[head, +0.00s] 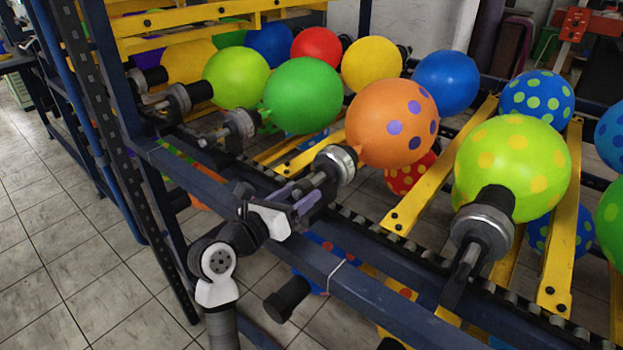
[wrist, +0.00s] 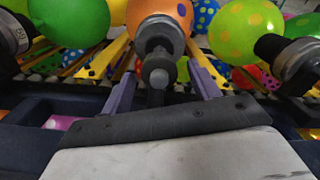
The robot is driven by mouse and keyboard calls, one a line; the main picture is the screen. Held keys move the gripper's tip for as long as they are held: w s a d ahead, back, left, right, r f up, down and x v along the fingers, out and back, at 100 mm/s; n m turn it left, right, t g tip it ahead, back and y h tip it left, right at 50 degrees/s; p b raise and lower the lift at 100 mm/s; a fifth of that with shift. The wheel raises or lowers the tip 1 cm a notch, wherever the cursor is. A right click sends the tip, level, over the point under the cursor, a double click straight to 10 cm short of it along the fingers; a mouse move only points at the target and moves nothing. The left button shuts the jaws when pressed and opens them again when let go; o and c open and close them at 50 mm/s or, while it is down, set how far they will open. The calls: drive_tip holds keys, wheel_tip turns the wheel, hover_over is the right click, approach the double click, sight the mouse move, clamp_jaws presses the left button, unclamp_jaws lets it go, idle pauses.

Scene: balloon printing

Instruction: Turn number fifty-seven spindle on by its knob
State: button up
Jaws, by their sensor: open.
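The spindle straight ahead of my gripper carries an orange balloon with purple dots (head: 392,123). Its grey metal collar (head: 336,164) faces me, and the collar also shows in the wrist view (wrist: 160,38). A round dark knob (wrist: 156,78) on a short shaft sticks out from it towards me. My gripper (head: 312,194) is open, with its purple fingers on either side of this knob in the wrist view (wrist: 162,78). I see no clear gap or contact between fingers and knob. No number is readable on this spindle, so I cannot confirm it is fifty-seven.
A spindle with a green balloon (head: 303,96) is to the left. One with a yellow-spotted lime balloon (head: 512,168) is to the right. A dark blue rail (head: 370,301) runs below my gripper, with a toothed chain (head: 420,268) behind it. Tiled floor (head: 70,235) is free at left.

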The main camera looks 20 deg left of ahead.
sight(311, 186)
drive_tip(key=p+x, duration=0.1)
drive_tip(key=x, duration=0.4)
drive_tip(key=c, duration=1)
